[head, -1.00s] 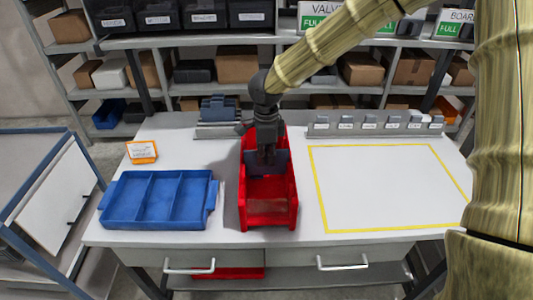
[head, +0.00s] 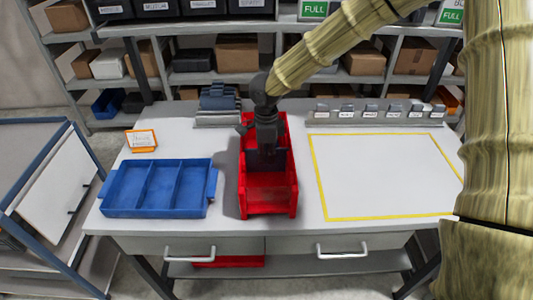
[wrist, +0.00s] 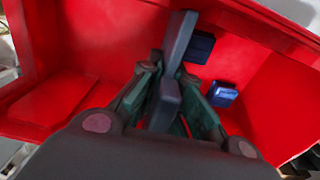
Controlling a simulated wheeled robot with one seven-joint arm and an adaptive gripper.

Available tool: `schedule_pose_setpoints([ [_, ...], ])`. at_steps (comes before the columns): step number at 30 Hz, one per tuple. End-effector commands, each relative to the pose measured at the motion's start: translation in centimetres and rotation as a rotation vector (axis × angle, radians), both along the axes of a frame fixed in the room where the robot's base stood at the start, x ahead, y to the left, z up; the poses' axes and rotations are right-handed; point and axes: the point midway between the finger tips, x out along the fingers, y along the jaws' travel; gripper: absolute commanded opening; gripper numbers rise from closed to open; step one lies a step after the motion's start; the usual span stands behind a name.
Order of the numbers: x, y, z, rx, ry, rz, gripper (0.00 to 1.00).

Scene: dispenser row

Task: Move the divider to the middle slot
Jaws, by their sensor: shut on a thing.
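A red bin (head: 267,206) stands in the middle of the workbench. My gripper (head: 266,148) reaches down into it from above. The divider (head: 281,160), a dark blue-grey plate, stands across the inside of the bin, partly hidden behind my gripper. In the wrist view my gripper (wrist: 168,105) is shut on the divider (wrist: 179,42), which shows nearly edge-on between the fingers. Two small blue pieces (wrist: 200,46) (wrist: 222,94) show against the red inside of the bin (wrist: 110,35). The divider's lower edge and the slots cannot be made out.
A blue tray (head: 158,208) with three compartments lies left of the bin, with an orange-edged card (head: 141,140) behind it. Grey-blue parts (head: 219,100) stand at the back. A labelled rack (head: 375,115) lies behind a clear yellow-outlined area (head: 380,175) on the right.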

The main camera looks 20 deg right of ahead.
Motion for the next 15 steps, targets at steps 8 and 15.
schedule_pose_setpoints([
  [8, 0.01, 0.0, 0.02, 0.0, 0.0, 0.0, 0.32],
  [15, 0.0, 0.0, 0.02, 0.0, 0.0, 0.0, 0.32],
])
